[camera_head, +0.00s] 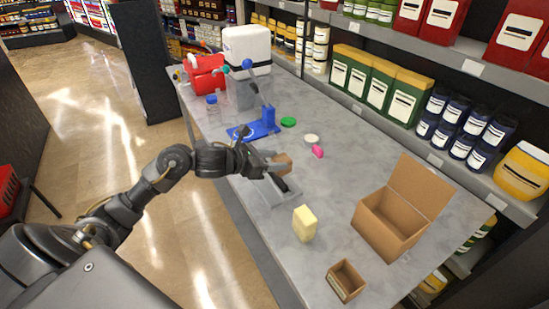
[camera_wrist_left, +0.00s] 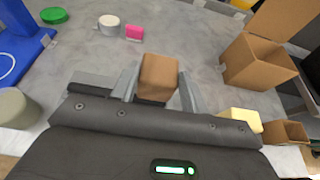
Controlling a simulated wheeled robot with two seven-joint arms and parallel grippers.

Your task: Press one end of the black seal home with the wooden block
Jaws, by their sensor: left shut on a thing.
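My left gripper (camera_head: 277,166) is shut on the wooden block (camera_head: 284,161), a small brown block. In the left wrist view the block (camera_wrist_left: 158,77) stands between the two grey fingers. The black seal (camera_head: 280,183) shows in the head view as a short dark strip just below the gripper, on a grey fixture (camera_head: 266,194) on the table. Part of the seal and fixture is hidden by my gripper. I cannot tell whether the block touches the seal. My right gripper is not in view.
A yellow block (camera_head: 304,224), an open cardboard box (camera_head: 392,220) and a small box (camera_head: 346,281) stand toward the near right. A blue stand (camera_head: 262,124), green lid (camera_head: 288,122), white round piece (camera_head: 311,140) and pink piece (camera_head: 318,151) lie beyond. Shelves (camera_head: 385,111) line the table's far right side.

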